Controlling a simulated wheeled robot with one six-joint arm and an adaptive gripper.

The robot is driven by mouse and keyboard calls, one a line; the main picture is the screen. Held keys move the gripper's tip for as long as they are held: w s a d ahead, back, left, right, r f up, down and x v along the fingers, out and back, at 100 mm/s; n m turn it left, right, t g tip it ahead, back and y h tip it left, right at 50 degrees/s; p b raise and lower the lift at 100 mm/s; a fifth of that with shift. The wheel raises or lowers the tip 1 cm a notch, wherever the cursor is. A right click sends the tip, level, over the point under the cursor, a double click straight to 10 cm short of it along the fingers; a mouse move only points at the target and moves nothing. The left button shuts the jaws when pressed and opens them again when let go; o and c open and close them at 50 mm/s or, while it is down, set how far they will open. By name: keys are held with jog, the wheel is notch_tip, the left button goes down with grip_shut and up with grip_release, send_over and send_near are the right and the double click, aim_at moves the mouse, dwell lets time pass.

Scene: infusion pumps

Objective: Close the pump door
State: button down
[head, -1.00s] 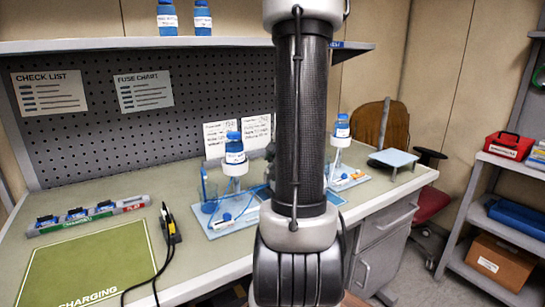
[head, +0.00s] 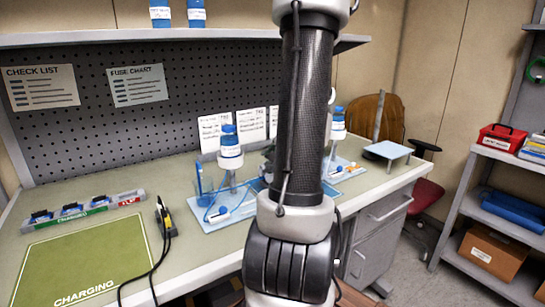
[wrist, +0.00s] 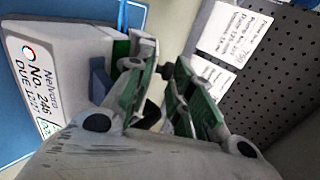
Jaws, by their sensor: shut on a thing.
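In the wrist view, the white pump (wrist: 62,72) shows at left, labelled "Nelvara No. 246", with a dark green part beside my fingers. My gripper (wrist: 160,88) is at the pump's right side, its two green-padded fingers close together on what seems to be the pump door. The held part is mostly hidden between the fingers, and how far the door stands open cannot be told. In the head view, my arm covers the middle of the bench, and my gripper and the held part are hidden.
The bench (head: 105,182) carries a green charging mat (head: 75,262), a black-and-yellow tool with a cable (head: 165,217), and a blue-capped bottle (head: 230,150) on a stand. A grey platform (head: 388,149) is at the right end. A pegboard (head: 165,110) stands behind.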

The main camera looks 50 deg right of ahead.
jog(key=c, duration=1.3)
grip_release()
jog(key=shift+c, duration=0.2)
jog(key=shift+w+r, duration=0.1)
